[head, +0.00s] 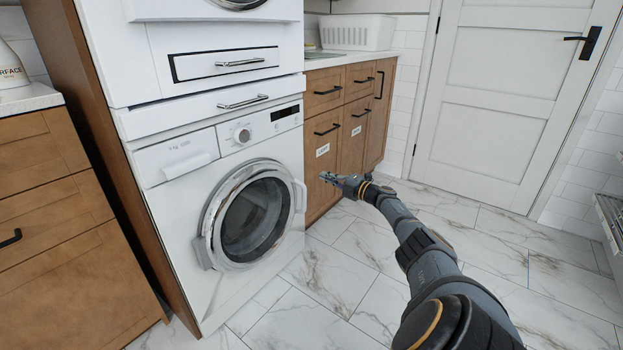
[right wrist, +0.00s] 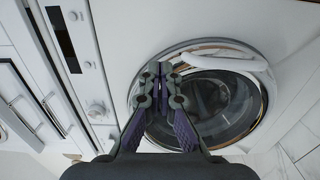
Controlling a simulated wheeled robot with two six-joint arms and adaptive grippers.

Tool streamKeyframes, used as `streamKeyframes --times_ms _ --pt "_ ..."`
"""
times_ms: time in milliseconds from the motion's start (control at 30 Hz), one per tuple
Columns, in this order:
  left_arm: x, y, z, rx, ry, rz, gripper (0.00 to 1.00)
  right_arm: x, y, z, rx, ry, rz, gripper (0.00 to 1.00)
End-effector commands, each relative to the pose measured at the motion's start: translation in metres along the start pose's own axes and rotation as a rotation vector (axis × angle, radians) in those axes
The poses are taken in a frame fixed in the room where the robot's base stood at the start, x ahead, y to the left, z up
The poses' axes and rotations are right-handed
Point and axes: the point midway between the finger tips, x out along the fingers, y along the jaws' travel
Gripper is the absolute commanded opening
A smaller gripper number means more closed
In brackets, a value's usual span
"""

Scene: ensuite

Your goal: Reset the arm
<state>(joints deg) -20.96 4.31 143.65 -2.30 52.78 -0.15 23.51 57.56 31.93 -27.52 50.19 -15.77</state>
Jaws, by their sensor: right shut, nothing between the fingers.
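My right arm reaches in from the lower right of the head view, stretched forward over the floor. Its gripper (head: 326,179) is shut and empty, in front of the wooden cabinets and to the right of the washing machine door. In the right wrist view the shut fingers (right wrist: 160,72) point toward the washing machine's round door (right wrist: 205,95). The washing machine (head: 222,190) stands at the left of centre in the head view, and its round glass door (head: 250,218) looks closed. My left gripper is not in view.
A second white appliance (head: 215,50) sits above the washing machine. Wooden cabinets (head: 345,110) with black handles stand behind, with a white basket (head: 357,32) on the counter. A white door (head: 510,100) is at the back right. The marble floor (head: 345,275) is clear.

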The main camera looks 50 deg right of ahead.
Motion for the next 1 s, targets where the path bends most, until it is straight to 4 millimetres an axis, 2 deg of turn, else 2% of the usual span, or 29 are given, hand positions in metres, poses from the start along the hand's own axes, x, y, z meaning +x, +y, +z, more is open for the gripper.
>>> streamKeyframes --times_ms 200,533,600,667,767,867,900,967,1000 --pt "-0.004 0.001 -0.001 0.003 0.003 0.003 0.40 -0.010 -0.002 0.009 0.001 0.001 -0.001 0.00" --pt "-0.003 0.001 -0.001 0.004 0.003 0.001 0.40 -0.009 -0.001 0.009 0.001 0.002 -0.001 0.00" --pt "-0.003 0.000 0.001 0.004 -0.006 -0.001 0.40 -0.006 -0.003 0.004 0.006 0.008 -0.001 0.00" --pt "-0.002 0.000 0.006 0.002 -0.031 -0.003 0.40 0.003 -0.007 -0.011 0.023 0.027 0.003 0.00" --pt "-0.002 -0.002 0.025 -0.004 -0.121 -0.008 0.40 0.028 -0.024 -0.065 0.094 0.087 0.015 0.00" --pt "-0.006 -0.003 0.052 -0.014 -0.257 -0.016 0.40 0.050 -0.043 -0.148 0.226 0.160 0.034 0.00" --pt "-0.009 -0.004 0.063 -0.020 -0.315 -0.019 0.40 0.054 -0.049 -0.184 0.293 0.185 0.042 0.00" --pt "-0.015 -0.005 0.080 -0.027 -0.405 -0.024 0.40 0.055 -0.054 -0.238 0.400 0.217 0.053 0.00" --pt "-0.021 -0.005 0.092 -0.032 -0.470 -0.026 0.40 0.053 -0.055 -0.273 0.481 0.234 0.060 0.00"
